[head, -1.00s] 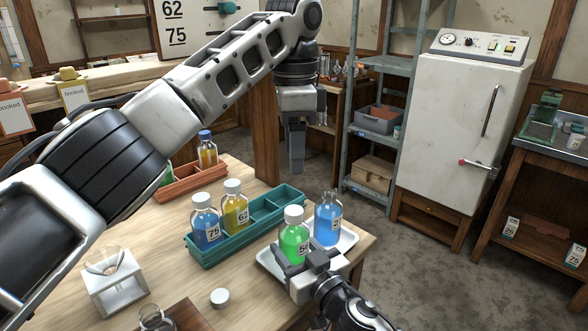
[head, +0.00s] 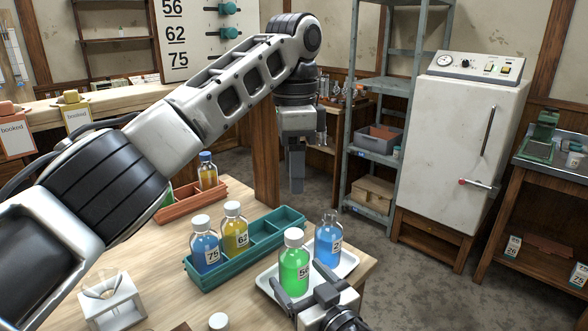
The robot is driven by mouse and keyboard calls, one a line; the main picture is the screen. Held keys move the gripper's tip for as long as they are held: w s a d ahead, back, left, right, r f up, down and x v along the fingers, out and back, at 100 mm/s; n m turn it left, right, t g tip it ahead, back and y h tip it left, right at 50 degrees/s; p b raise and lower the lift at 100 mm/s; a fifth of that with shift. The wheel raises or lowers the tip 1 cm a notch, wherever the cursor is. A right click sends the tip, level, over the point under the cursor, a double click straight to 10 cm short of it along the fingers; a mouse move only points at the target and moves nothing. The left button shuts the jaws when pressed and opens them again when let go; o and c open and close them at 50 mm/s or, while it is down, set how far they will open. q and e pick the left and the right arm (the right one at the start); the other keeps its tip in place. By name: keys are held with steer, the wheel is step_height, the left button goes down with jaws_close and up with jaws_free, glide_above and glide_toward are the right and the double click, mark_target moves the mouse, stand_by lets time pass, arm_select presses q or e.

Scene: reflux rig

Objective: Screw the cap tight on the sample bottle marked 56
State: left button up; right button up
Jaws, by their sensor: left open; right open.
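The sample bottle marked 56 (head: 294,273) holds green liquid and stands upright on a white tray (head: 349,262). Its white cap (head: 293,237) sits on the neck; I cannot tell how tight it is. My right gripper (head: 298,279) is open at the lower part of this bottle, with one finger on each side. Whether the fingers touch the glass is unclear. My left gripper (head: 297,172) is open and empty, hanging above and beyond the bottles, its fingers pointing down.
An uncapped blue bottle (head: 328,246) stands close behind bottle 56 on the tray. A teal rack (head: 268,240) holds bottles 75 (head: 206,248) and 62 (head: 235,232). A loose white cap (head: 218,321) lies at the front. A white stand (head: 113,303) is at front left.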

steer(key=b+v, duration=0.1)
steer(key=v, duration=1.2)
steer(key=shift+s, duration=0.25)
steer(key=shift+d, duration=0.1)
